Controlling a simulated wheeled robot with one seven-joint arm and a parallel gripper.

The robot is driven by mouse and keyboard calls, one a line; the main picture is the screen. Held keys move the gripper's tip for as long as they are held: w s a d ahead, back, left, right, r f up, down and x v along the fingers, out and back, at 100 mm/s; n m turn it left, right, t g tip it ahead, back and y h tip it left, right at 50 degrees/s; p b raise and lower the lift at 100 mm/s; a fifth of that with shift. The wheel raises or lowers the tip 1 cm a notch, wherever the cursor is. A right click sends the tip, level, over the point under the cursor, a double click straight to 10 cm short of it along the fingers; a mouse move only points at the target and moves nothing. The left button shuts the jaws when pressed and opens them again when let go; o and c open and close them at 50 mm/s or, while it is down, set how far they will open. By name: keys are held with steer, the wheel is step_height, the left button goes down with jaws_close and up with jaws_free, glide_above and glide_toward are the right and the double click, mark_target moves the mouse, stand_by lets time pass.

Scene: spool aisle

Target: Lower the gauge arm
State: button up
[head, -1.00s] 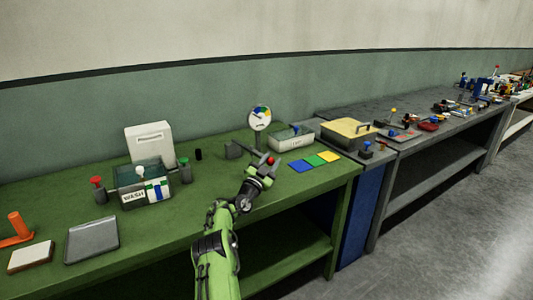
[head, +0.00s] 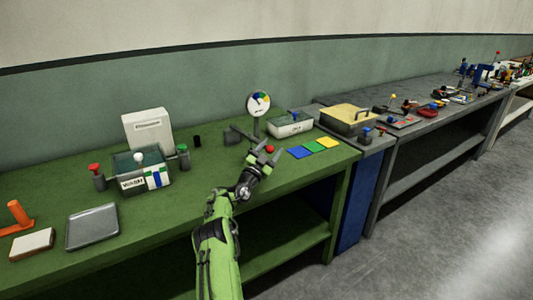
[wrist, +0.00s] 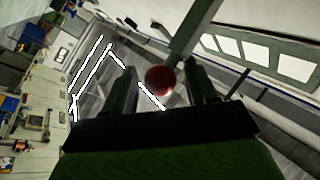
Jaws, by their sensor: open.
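The gauge (head: 258,104) is a round white dial with coloured sectors on a post at the back of the green bench. A dark bar with a red ball end (head: 270,149) reaches forward from a grey block (head: 232,136) beside it; this looks like the gauge arm. My gripper (head: 264,156) is open at the red ball. In the wrist view the ball (wrist: 160,80) lies between the two spread fingers (wrist: 161,88), with a gap on each side, and the bar (wrist: 195,30) runs away from it. Whether a finger touches the ball I cannot tell.
Blue, green and yellow tiles (head: 314,146) lie right of my gripper. A white-fronted bin (head: 290,126) stands behind them. The WASH box (head: 142,170), a red knob (head: 94,168) and a green knob (head: 183,150) stand left. The bench middle is clear.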

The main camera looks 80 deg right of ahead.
steer(key=shift+w+a+f, duration=0.1)
steer(key=shift+a+f, duration=0.05)
steer(key=shift+a, duration=0.15)
steer(key=w+a+p, duration=0.1)
steer(key=w+a, duration=0.3)
steer(key=a, duration=0.9)
steer(key=shift+a+f, duration=0.25)
steer(key=shift+f, duration=0.05)
steer(key=shift+w, duration=0.1)
